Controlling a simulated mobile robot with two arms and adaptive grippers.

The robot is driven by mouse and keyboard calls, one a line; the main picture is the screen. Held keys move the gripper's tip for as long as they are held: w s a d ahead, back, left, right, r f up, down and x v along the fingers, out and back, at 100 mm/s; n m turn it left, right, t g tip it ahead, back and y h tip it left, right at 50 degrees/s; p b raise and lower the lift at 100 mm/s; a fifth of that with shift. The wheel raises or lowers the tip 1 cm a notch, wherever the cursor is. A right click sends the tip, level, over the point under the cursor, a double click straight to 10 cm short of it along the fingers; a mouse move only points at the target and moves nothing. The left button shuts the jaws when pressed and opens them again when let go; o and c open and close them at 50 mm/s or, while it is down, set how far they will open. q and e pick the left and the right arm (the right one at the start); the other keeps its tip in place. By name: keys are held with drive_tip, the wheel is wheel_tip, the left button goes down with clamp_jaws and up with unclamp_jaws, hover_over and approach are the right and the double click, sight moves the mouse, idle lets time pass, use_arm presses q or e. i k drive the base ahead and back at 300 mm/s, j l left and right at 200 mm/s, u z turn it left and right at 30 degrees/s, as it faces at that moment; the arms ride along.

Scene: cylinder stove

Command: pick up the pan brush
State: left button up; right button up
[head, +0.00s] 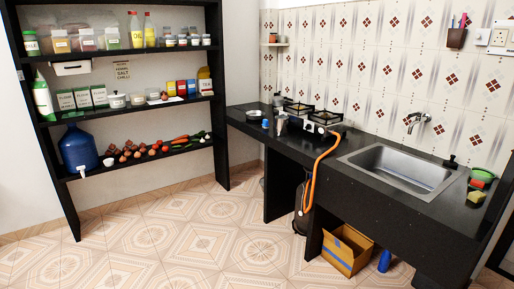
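No object in the head view can be clearly made out as the pan brush. A small black upright item (451,162) stands on the counter at the right rim of the sink; it is too small to tell whether it is a brush. Right of the sink are a green bowl (484,174), a small red item (477,184) and a yellow-green sponge-like block (476,197). Neither of my grippers is in view.
The black counter (360,140) holds a steel sink (400,172) and a stove (322,121) with an orange hose (314,176). Below are a cardboard box (347,250) and a dark cylinder. Shelves (130,52) stand left. The tiled floor (190,240) is open in front.

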sight(265, 124)
drive_tip(key=i, duration=2.35)
